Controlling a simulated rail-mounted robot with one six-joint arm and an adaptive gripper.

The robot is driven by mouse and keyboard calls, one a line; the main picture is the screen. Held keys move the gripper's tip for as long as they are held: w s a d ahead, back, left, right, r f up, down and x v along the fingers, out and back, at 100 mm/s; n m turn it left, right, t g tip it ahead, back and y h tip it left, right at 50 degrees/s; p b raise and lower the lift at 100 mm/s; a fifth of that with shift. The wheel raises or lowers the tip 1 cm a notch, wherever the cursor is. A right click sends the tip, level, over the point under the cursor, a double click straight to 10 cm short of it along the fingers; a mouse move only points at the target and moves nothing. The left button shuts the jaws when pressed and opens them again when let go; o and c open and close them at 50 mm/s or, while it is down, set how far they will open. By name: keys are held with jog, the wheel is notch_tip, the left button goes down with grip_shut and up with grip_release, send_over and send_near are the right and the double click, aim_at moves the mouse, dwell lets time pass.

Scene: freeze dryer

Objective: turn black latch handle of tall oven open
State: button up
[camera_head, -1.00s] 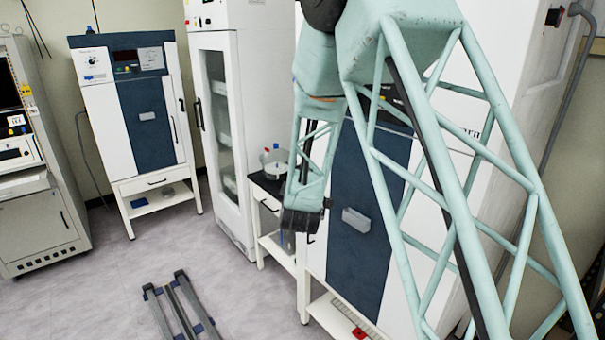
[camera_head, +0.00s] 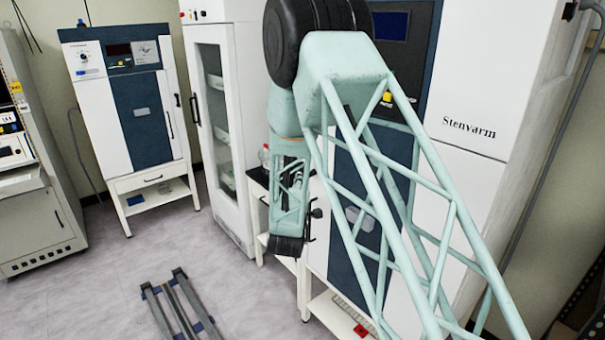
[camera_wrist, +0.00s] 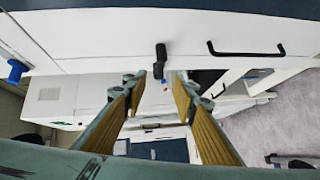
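The tall oven (camera_head: 470,105) marked "Stenvarm" stands at the right in the head view, white with a dark blue panel, partly hidden by my arm. In the wrist view a black latch handle (camera_wrist: 160,61) sticks out from the edge of a near white door front (camera_wrist: 110,55). My gripper (camera_wrist: 155,82) is open, with its two tan-padded fingers apart. The latch handle appears between and just past the fingertips; I cannot tell whether they touch it. In the head view my arm hides the latch handle and most of the gripper.
A black bar handle (camera_wrist: 246,50) is right of the latch in the wrist view. In the head view a glass-door cabinet (camera_head: 222,110) and a smaller blue-and-white oven (camera_head: 90,115) stand further left. A grey metal frame (camera_head: 180,305) lies on the otherwise clear floor.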

jog(key=shift+w, duration=0.1)
jog(key=w+f, duration=0.2)
jog(key=w, duration=1.1)
jog(key=shift+w, duration=0.25)
grip_shut()
